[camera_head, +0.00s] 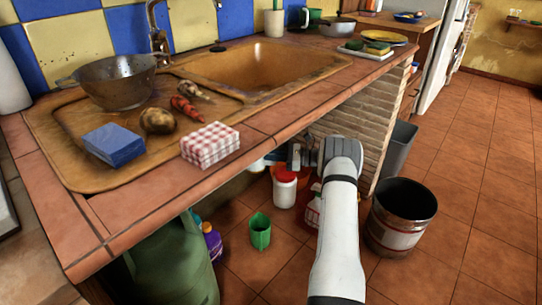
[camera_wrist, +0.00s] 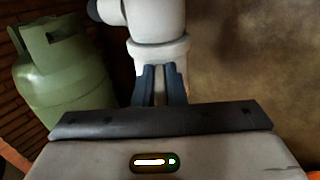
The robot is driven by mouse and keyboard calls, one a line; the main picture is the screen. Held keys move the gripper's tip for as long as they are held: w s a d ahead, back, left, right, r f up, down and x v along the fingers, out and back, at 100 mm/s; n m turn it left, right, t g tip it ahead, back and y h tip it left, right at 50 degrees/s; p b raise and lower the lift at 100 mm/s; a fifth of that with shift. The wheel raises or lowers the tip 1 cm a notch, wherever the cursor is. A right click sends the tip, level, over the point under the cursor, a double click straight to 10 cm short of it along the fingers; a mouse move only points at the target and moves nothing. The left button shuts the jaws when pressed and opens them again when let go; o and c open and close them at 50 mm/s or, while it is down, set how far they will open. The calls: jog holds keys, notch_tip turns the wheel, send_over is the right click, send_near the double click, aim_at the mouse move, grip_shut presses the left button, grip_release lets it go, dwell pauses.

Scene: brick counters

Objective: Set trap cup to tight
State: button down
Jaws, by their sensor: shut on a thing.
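The trap cup (camera_wrist: 158,52) is the pale, ribbed round part below the white drain pipe (camera_wrist: 157,18) in the wrist view. My gripper (camera_wrist: 161,72) has its two dark fingers on the lower part of the cup, one on each side, and is shut on it. In the head view my gripper (camera_head: 300,153) is under the counter's front edge, below the sink (camera_head: 262,68). The counter and my own arm hide most of the trap there. I cannot tell how far the cup is turned.
A green gas cylinder (camera_wrist: 60,75) stands left of the trap; it also shows in the head view (camera_head: 165,265). A metal bucket (camera_head: 400,215) stands right of my arm, by the brick wall (camera_head: 375,125).

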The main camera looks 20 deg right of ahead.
jog(key=shift+w+d+r+t, duration=0.2)
jog(key=shift+d+r+t, duration=0.1)
jog(key=shift+d, duration=0.05)
jog(key=c, duration=1.5)
grip_release()
jog(key=shift+a+f, duration=0.15)
jog(key=shift+a, duration=0.15)
jog(key=shift+s, duration=0.1)
jog(key=p+v, duration=0.2)
jog(key=v, duration=0.5)
jog(key=shift+d, duration=0.4)
jog(key=shift+s, duration=0.15)
